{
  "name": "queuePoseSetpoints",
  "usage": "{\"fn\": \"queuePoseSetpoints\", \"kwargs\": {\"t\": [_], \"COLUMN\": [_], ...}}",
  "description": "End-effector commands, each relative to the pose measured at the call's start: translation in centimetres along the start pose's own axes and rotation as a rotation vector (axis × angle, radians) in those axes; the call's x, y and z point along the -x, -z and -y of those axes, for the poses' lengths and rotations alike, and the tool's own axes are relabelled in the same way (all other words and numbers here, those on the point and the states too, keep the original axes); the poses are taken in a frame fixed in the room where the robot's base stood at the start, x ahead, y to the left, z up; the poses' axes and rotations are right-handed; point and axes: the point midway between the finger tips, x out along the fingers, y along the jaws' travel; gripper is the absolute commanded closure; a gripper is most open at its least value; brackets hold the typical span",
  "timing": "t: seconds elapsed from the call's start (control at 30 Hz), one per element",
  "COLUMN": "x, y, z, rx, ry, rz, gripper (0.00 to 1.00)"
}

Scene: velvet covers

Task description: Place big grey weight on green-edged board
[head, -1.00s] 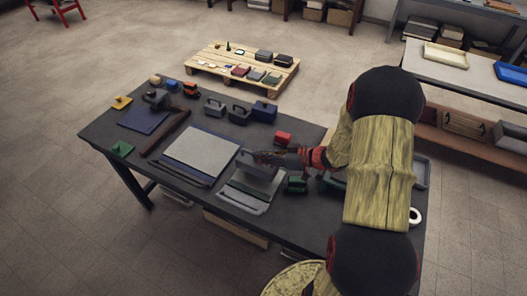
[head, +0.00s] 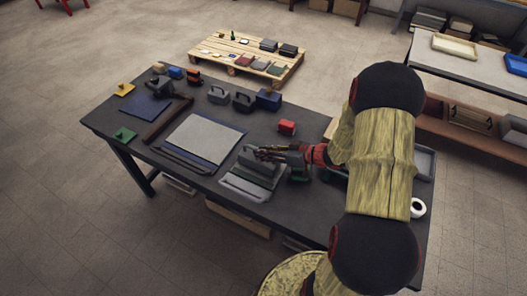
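The big grey weight (head: 252,166) is a dark grey block with a handle on top. It is over the back part of the green-edged board (head: 244,189), a light grey sheet with a darker green band, near the table's front edge. Whether the weight touches the board or hangs just above it, I cannot tell. My gripper (head: 268,154) reaches in from the right and is shut at the weight's handle. The fingertips are small and partly blend with the weight.
A larger blue-edged board (head: 204,138) lies just left on the dark table (head: 165,180). Grey weights (head: 242,102) and a blue weight (head: 268,98) stand at the back edge.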

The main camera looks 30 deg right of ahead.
Motion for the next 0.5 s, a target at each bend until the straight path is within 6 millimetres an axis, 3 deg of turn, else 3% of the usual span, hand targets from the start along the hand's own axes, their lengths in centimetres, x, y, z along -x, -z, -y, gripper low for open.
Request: {"fn": "queuePoseSetpoints", "kwargs": {"t": [0.37, 0.5], "x": [0.03, 0.95], "y": [-0.02, 0.05], "z": [-0.01, -0.06], "rx": [0.0, -0.001], "ry": [0.0, -0.002], "rz": [0.0, 0.0], "gripper": [0.72, 0.72]}}
